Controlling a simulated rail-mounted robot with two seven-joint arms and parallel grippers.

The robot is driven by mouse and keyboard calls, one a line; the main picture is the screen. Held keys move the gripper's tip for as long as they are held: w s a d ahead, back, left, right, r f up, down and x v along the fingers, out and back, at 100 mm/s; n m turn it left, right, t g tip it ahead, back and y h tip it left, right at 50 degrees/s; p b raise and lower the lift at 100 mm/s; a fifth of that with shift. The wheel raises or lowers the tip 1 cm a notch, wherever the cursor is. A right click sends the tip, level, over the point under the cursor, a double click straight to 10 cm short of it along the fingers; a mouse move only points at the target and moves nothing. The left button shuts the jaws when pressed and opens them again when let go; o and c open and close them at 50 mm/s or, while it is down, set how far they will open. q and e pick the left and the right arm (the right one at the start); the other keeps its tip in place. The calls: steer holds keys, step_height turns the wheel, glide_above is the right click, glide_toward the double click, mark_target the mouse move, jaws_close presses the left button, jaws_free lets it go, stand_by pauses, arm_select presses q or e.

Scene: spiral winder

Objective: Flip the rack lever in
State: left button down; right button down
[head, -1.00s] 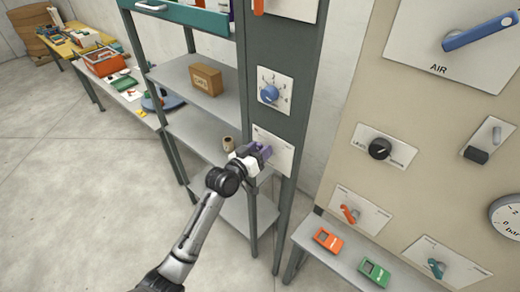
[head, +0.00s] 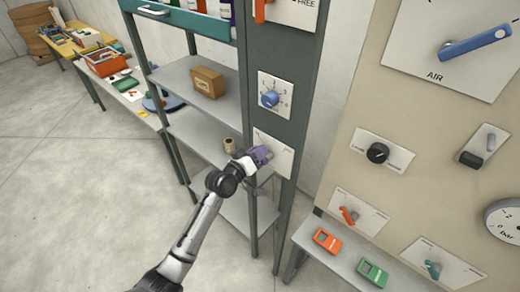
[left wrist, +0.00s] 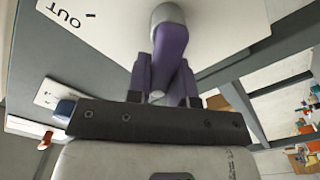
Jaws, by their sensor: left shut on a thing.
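The rack lever is purple with a grey round hub, on a white plate (head: 285,160) on the grey rack post. My left gripper (head: 259,156) is at the lever, in front of the plate. In the left wrist view the lever (left wrist: 171,42) runs from its hub down between the purple fingers of the left gripper (left wrist: 164,88), which is shut on it. The word OUT shows on the plate (left wrist: 105,22) at upper left there. In the head view the gripper hides most of the lever. My right gripper is not in view.
A blue knob (head: 270,98) sits on a plate above the lever. Rack shelves hold a brown box (head: 207,82) and a small tan roll (head: 229,145). At right, a beige panel (head: 345,160) carries more switches, above a shelf with orange (head: 327,240) and green (head: 372,272) devices.

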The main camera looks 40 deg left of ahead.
arm_select(q)
steer(key=shift+a+f+n, duration=0.2)
steer(key=shift+n, duration=0.6)
steer(key=c, duration=1)
jaws_free()
steer(key=shift+s, duration=0.1)
steer(key=s+b, duration=0.2)
steer(key=s, duration=1.1)
steer(key=shift+s+b, duration=0.3)
steer(key=shift+b, duration=0.05)
